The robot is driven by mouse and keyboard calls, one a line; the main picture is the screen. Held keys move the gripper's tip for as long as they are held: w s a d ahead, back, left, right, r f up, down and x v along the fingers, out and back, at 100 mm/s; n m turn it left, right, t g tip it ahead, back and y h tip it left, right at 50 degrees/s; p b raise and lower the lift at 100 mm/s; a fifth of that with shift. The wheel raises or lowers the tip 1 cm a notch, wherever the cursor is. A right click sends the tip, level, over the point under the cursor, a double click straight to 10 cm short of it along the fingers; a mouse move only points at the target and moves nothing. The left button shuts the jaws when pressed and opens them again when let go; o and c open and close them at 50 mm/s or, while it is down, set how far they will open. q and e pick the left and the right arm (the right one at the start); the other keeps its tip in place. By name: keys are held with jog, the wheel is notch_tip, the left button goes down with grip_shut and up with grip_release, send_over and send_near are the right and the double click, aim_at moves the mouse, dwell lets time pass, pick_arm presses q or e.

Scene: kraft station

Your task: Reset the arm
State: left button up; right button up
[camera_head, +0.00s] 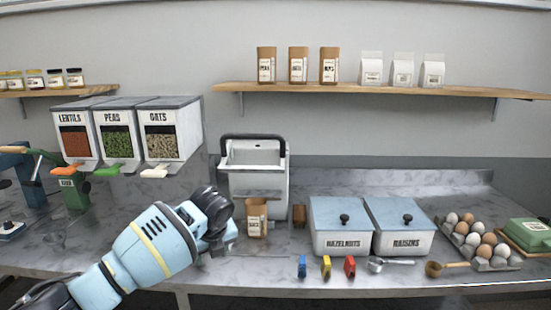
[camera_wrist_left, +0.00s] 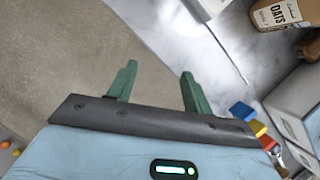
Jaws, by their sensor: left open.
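My left arm comes in from the lower left in the head view, and its left gripper (camera_head: 222,242) is over the front of the grey counter (camera_head: 285,273), left of a brown paper bag (camera_head: 256,218). In the left wrist view the two green fingers of the left gripper (camera_wrist_left: 158,88) are apart with nothing between them. Beyond them are the floor and the counter edge. The brown bag, labelled oats in the left wrist view (camera_wrist_left: 275,14), stands apart from the fingers. My right gripper is not in view.
Blue, yellow and red clips (camera_head: 326,267) line the front edge. Hazelnuts (camera_head: 342,243) and raisins (camera_head: 406,242) boxes, scoops (camera_head: 447,267) and an egg tray (camera_head: 483,264) stand right. A white machine (camera_head: 253,180) stands behind the bag. Dispensers (camera_head: 175,108) hang left.

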pick_arm(q)
jog(key=s+d+f+n+h, duration=0.25)
jog(key=s+f+n, duration=0.2)
jog(key=f, duration=0.35)
jog(key=s+d+f+n+t+h, duration=0.1)
jog(key=s+d+f+n+h, duration=0.15)
jog(key=s+d+f, duration=0.4)
jog(key=s+f+n+h, duration=0.1)
jog(key=s+f+n, duration=0.25)
jog(key=f, duration=0.65)
jog(key=s+a+f+n+t, duration=0.1)
jog(key=s+a+n, duration=0.3)
jog(key=s, duration=0.4)
jog(key=s+a+f+n+t+y, duration=0.1)
jog(key=s+a+f+n+t, duration=0.1)
jog(key=s+a+n, duration=0.3)
jog(key=s+a+f+n+t+y, duration=0.1)
jog(key=s+a+f+n, duration=0.2)
jog(key=s+n, duration=0.5)
jog(key=s+a, duration=0.1)
jog(key=s, duration=0.3)
jog(key=shift+s+a+t, duration=0.2)
jog(key=shift+a+t, duration=0.1)
jog(key=shift+a, duration=0.1)
